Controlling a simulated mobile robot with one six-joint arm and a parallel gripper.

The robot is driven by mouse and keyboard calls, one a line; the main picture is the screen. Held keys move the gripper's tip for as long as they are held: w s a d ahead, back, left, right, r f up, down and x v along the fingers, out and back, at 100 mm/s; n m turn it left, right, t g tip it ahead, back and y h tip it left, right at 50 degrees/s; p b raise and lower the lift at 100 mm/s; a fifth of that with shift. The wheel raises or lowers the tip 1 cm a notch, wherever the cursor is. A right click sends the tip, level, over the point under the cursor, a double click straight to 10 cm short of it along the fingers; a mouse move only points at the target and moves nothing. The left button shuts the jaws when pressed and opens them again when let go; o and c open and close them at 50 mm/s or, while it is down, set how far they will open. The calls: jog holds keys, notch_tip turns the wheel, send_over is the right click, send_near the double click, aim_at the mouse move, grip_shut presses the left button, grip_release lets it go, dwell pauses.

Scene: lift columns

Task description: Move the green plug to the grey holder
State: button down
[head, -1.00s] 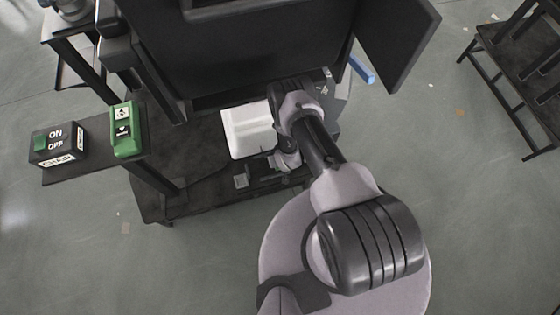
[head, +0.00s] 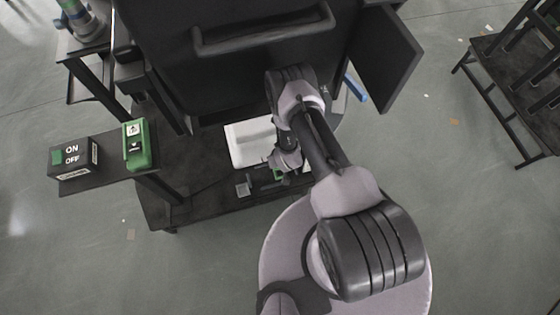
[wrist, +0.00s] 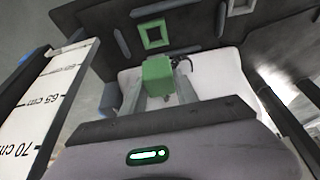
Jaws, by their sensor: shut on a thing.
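The green plug (wrist: 158,76) is a green block between the two fingers of my gripper (wrist: 167,82) in the wrist view. My gripper is shut on it. The plug appears in front of a white box and apart from the holders. A grey square holder (wrist: 241,5) shows at the top edge of the wrist view, right of a green square frame (wrist: 153,34). In the head view the grey holder (head: 243,190) lies on the dark lower shelf, left of my gripper. A small green patch (head: 278,175) shows beside my wrist; I cannot tell whether it is plug or frame.
A white box (head: 249,142) stands on the dark shelf (head: 190,195) behind the holders. A large black cabinet body (head: 240,70) overhangs it. A green up-down control (head: 137,146) and an ON/OFF box (head: 72,158) are at left. A centimetre scale (wrist: 50,105) stands left in the wrist view.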

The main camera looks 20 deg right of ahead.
jog(key=shift+r+p, duration=1.7)
jog(key=shift+r, duration=0.55)
jog(key=s+a+b, duration=0.2)
jog(key=s+a, duration=0.1)
jog(key=a, duration=1.5)
jog(key=shift+f+b, duration=3.95)
jog(key=shift+f, duration=2.45)
jog(key=shift+f, duration=1)
jog(key=c, duration=0.7)
grip_release()
